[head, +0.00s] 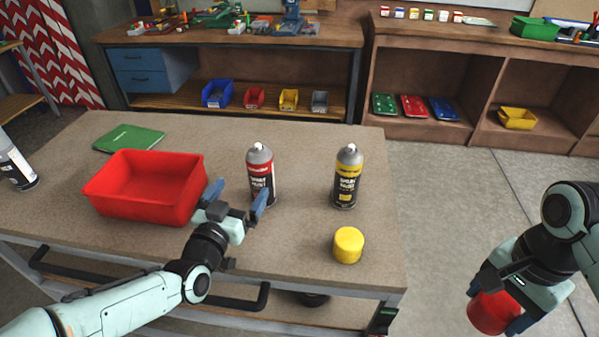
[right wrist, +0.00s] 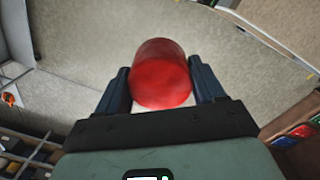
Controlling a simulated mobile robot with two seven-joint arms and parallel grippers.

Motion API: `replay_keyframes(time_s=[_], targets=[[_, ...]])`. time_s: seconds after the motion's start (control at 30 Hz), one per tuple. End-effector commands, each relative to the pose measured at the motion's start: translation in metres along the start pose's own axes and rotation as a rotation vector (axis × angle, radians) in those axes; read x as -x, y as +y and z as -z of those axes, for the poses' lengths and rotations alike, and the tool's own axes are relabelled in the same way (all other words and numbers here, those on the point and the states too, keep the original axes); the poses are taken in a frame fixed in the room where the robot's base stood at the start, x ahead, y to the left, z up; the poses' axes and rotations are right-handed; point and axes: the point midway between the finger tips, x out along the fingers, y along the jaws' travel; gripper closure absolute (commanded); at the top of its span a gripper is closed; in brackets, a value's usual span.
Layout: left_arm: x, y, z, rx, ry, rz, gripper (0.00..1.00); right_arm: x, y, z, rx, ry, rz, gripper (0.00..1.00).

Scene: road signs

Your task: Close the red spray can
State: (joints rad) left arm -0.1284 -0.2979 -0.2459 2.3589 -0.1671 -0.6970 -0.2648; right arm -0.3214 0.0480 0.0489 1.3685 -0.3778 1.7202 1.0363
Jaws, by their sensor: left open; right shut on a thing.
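The red spray can (head: 261,176) stands upright on the table with its white nozzle bare. My left gripper (head: 240,194) is open at the can's lower left, one finger close in front of the can; I cannot tell whether they touch. My right gripper (head: 497,303) is shut on a red cap (head: 490,314), held off the table's right side above the floor. The cap also shows in the right wrist view (right wrist: 161,75), between the two fingers.
A red bin (head: 147,207) stands left of my left gripper, with a green book (head: 128,139) behind it. A yellow spray can (head: 347,177) stands uncapped to the right, and a yellow cap (head: 348,245) sits near the table's front edge. Another can (head: 16,163) is at the far left.

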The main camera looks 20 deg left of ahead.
Motion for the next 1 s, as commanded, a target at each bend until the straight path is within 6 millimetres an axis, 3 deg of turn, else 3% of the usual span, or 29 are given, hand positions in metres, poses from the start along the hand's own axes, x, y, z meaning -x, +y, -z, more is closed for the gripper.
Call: replay_keyframes(time_s=[0.17, 0.5, 1.0], targets=[[-0.011, 0.001, 0.000, -0.001, -0.002, -0.002, 0.01, 0.002, 0.000, 0.000, 0.000, 0.000, 0.000, 0.59], [-0.064, 0.001, -0.001, -0.001, -0.001, -0.001, 0.01, 0.011, 0.000, 0.000, 0.000, 0.003, 0.002, 0.59], [-0.077, 0.003, -0.003, -0.001, -0.002, -0.001, 0.01, 0.014, 0.000, 0.000, 0.000, 0.003, 0.003, 0.59]])
